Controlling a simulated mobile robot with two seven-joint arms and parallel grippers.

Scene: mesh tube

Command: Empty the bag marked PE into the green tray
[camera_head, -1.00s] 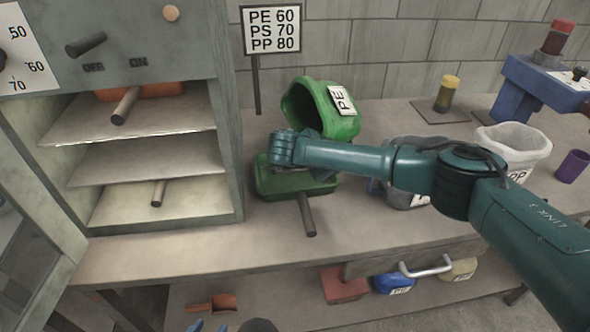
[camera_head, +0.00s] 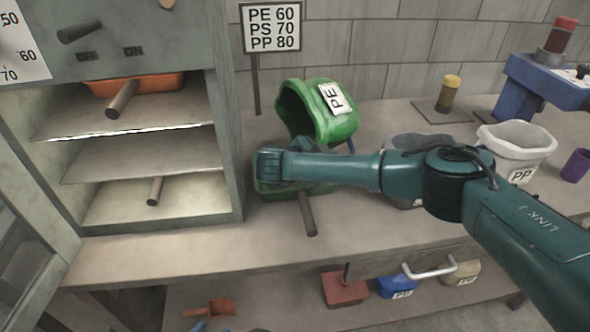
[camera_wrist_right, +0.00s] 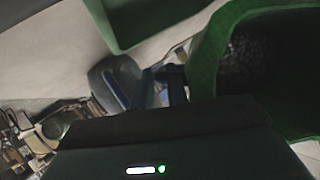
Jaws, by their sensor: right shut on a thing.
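The green bag marked PE (camera_head: 340,120) is tipped on its side above the bench, its dark mouth facing left. In the right wrist view grey pellets show inside the bag (camera_wrist_right: 208,60). The green tray (camera_head: 265,188), with a dark handle at its front, lies on the bench below and left of the bag, partly hidden by my right arm. It also shows in the right wrist view (camera_wrist_right: 140,25). My right gripper (camera_wrist_right: 172,82) is beside the bag and appears shut on it; the exact grip is dark and unclear. My left gripper is not in view.
The open oven (camera_head: 150,165) stands at the left with an orange tray (camera_head: 150,82) on its top shelf. A sign (camera_head: 271,27) stands behind.

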